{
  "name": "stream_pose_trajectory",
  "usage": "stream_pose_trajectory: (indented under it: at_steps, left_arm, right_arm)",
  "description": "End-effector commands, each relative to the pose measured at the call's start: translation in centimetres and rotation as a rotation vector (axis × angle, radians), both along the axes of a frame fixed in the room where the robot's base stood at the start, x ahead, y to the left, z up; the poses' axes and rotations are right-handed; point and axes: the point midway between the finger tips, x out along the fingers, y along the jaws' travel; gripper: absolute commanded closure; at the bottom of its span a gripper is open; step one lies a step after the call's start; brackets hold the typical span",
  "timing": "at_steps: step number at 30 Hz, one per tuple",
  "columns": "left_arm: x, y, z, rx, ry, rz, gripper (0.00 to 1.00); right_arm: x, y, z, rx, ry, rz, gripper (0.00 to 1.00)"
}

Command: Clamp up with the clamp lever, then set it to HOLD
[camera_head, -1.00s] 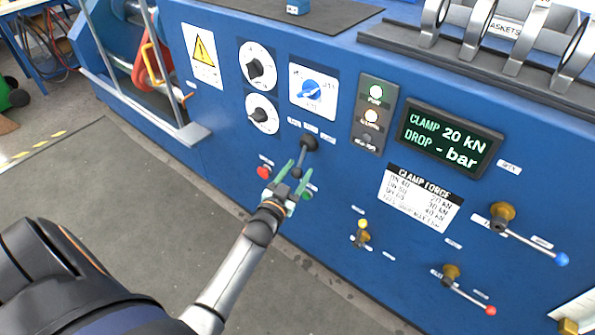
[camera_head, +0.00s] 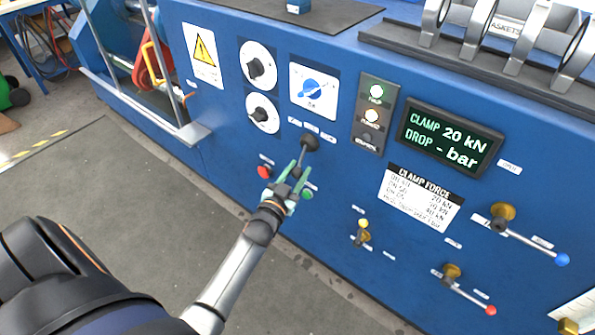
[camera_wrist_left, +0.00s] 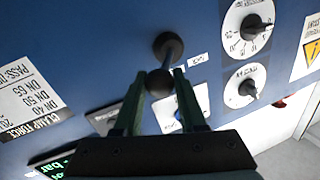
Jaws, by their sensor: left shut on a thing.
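The clamp lever (camera_head: 309,143) is a short black lever on the blue panel, with a dark round base and a ball knob. In the head view it points down and slightly left. My left gripper (camera_head: 297,171), with green fingers, is shut on its knob end. In the left wrist view the black ball of the clamp lever (camera_wrist_left: 159,82) sits between the fingertips, with the lever base behind it. Small labels (camera_head: 311,128) above the lever are too small to read. The display (camera_head: 450,138) reads CLAMP 20 kN and DROP - bar. My right gripper is not in view.
A red button (camera_head: 264,171) and a green button (camera_head: 307,194) flank the gripper. A blue selector (camera_head: 312,90) and two black dials (camera_head: 257,68) are above. Levers with yellow, blue (camera_head: 562,260) and red knobs are to the right. Grey floor is open at left.

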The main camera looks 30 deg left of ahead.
Motion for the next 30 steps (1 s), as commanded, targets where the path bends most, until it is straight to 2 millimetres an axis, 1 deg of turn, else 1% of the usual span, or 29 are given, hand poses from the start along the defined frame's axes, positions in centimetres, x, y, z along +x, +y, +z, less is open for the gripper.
stream_pose_trajectory:
  at_steps: [17, 24, 30]
  left_arm:
    - [0.1, 0.1, 0.2, 0.003, -0.003, -0.007, 1.00]
    - [-0.2, 1.1, 0.5, 0.010, -0.005, -0.095, 1.00]
    - [-0.4, 2.1, 0.3, 0.011, -0.006, -0.192, 1.00]
  right_arm:
    - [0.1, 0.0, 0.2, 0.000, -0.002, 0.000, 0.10]
    - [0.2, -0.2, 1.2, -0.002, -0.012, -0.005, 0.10]
    - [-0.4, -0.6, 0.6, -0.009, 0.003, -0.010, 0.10]
